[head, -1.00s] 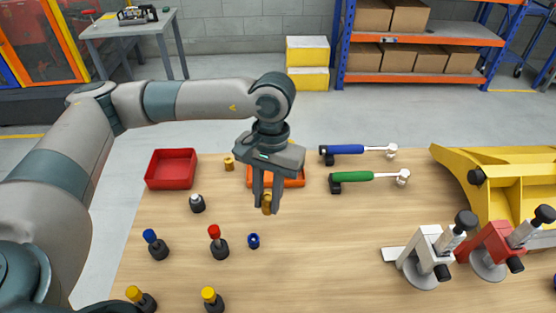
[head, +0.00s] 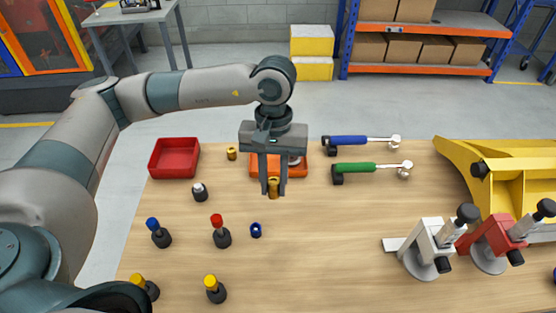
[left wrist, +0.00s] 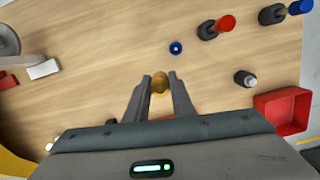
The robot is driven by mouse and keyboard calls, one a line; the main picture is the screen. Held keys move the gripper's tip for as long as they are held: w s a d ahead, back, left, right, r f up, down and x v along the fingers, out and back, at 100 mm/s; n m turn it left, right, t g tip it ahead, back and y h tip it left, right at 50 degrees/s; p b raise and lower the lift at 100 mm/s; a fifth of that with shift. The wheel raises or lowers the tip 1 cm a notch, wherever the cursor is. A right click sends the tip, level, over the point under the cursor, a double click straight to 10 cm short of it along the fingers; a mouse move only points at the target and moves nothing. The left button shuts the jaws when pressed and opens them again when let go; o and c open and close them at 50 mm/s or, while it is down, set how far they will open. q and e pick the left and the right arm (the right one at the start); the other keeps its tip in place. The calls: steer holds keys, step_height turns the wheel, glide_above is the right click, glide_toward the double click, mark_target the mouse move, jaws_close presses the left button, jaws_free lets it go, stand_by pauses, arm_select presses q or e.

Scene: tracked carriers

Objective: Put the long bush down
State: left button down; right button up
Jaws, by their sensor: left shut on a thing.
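The long bush, a brass-coloured cylinder (head: 273,187), is between the fingertips of my left gripper (head: 273,190), which is shut on it. In the head view it hangs upright in front of the orange tray (head: 296,174); its height above the table is hard to tell. In the left wrist view the bush (left wrist: 160,84) shows end-on between the fingers. Another brass bush (head: 232,153) stands on the table between the red bin and the orange tray. My right gripper is not seen.
A red bin (head: 174,158) stands at the table's back left. Several dark holders with coloured tops and a blue ring (head: 256,230) are on the left half. Clamps (head: 428,250) and a yellow frame (head: 520,190) are at right. The middle front is clear.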

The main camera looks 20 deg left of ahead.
arm_select(q)
steer(key=n, duration=0.3)
steer(key=shift+w+d+r+n, duration=0.1)
steer(key=shift+w+n, duration=0.2)
steer(key=shift+w, duration=0.1)
steer(key=w+a+n+t, duration=0.1)
steer(key=n, duration=0.7)
steer(key=w+a+n+t+p, duration=0.1)
steer(key=n, duration=0.7)
steer(key=w+n+t+p, duration=0.1)
steer(key=w+n, duration=0.1)
steer(key=n, duration=0.6)
steer(key=shift+w+a+r+n+t, duration=0.1)
steer(key=shift+a+r+n+t, duration=0.2)
steer(key=shift+a+r+n, duration=0.1)
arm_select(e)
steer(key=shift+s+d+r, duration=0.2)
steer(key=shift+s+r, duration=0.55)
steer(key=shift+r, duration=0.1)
